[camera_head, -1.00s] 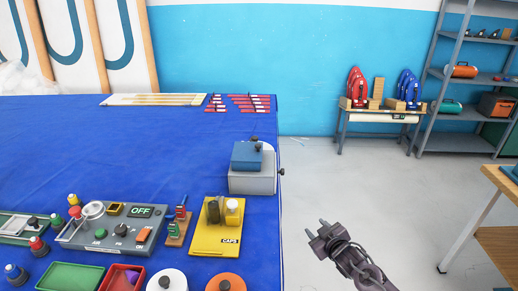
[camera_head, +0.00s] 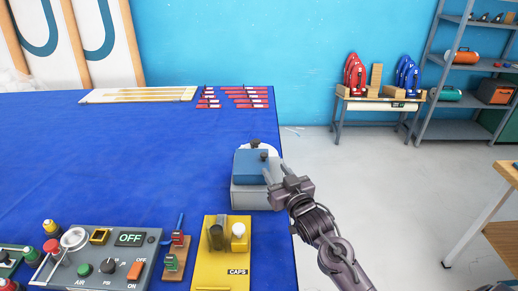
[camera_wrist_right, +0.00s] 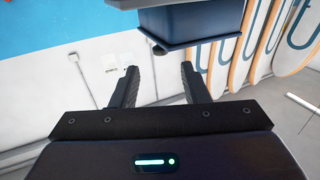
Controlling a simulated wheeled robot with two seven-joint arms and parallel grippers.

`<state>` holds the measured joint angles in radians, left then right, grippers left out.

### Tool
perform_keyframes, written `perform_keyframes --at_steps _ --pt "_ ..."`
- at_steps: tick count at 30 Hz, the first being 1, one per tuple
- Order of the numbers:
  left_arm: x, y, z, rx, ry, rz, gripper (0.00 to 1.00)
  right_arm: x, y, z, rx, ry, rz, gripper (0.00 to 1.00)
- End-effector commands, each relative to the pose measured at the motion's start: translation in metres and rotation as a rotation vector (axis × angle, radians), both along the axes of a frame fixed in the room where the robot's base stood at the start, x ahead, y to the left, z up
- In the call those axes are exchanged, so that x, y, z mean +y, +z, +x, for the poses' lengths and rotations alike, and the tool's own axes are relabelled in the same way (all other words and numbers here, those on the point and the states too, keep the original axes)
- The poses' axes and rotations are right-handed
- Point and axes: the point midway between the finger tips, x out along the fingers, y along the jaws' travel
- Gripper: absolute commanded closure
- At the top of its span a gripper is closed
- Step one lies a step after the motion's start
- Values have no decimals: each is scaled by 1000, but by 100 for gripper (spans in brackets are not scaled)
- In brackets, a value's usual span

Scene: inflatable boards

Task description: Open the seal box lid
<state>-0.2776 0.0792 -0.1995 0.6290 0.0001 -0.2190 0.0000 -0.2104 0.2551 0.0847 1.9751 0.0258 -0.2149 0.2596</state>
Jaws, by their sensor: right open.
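The seal box (camera_head: 250,198) is a grey box at the table's right edge in the head view. My right gripper (camera_head: 278,176) is at the right side of the box, close to the knob; contact is unclear. In the right wrist view my right gripper (camera_wrist_right: 158,84) has its two fingers apart with nothing between them. The blue lid (camera_wrist_right: 190,22) shows just beyond and above the fingertips, with a small dark knob under its corner. My left gripper is not in view.
A yellow CAPS tray (camera_head: 208,270) and a grey control panel (camera_head: 75,265) reading OFF stand on the near part of the blue table (camera_head: 110,160). Red strips (camera_head: 245,97) lie at the back. Open floor (camera_head: 390,190) lies right of the table.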

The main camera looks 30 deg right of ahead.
Motion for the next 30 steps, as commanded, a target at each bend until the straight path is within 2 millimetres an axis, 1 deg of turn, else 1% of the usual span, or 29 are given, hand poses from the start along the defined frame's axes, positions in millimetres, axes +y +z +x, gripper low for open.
perform_keyframes --at_steps 2,5,9,13,17,19,24,28,30 --pt "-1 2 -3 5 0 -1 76 0 1 5 0 -1 3 59" --pt "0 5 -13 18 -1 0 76 0 2 17 -1 0 3 59" --pt "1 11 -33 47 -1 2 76 -2 3 40 -1 -1 2 59" --pt "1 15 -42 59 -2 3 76 -3 2 59 -1 0 2 59" --pt "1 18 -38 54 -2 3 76 -4 0 71 1 -1 2 59" --pt "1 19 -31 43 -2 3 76 -4 0 75 0 0 2 59" --pt "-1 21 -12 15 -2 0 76 -4 -1 77 1 0 1 59" --pt "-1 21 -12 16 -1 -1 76 -4 -1 77 1 0 1 59" --pt "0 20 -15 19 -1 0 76 -4 -1 77 1 0 2 68"
